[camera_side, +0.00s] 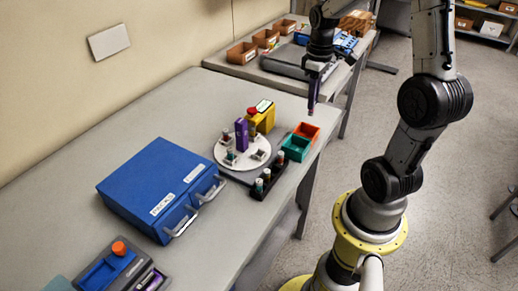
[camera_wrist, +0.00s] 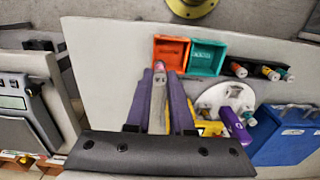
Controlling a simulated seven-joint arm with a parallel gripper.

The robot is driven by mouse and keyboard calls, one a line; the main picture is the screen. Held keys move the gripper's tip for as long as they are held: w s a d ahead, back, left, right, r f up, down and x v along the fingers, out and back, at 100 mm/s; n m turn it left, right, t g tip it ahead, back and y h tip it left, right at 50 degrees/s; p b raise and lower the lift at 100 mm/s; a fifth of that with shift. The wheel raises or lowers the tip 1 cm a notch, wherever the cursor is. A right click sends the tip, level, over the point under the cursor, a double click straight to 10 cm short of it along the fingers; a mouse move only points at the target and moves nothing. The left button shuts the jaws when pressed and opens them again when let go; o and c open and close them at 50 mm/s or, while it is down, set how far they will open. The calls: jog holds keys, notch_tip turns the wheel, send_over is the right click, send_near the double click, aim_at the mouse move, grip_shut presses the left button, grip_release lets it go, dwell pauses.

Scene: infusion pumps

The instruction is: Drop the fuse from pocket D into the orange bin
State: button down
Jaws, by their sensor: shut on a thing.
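My gripper (camera_side: 313,104) hangs above the far right end of the table in the side view, behind and above the orange bin (camera_side: 307,130). In the wrist view my gripper's purple fingers (camera_wrist: 159,72) are shut on a small grey fuse (camera_wrist: 159,78) with a pinkish tip. The fuse can hardly be told from the fingers in the side view. The open orange bin also shows in the wrist view (camera_wrist: 171,40), just beyond the fingertips and slightly right. I see no letter marking pocket D.
A teal bin (camera_side: 296,148) adjoins the orange bin. A black rack (camera_side: 267,181) holds several capped tubes. A white round plate (camera_side: 229,158) carries a purple block (camera_side: 241,133), beside a yellow device (camera_side: 263,116). A blue case (camera_side: 155,190) stands nearer.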

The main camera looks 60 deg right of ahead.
aim_at(311, 115)
jog(key=shift+f, duration=2.75)
jog(key=c, duration=0.7)
grip_release()
jog(key=shift+r, duration=0.1)
notch_tip(311, 115, up, 14)
jog(key=shift+f, duration=0.15)
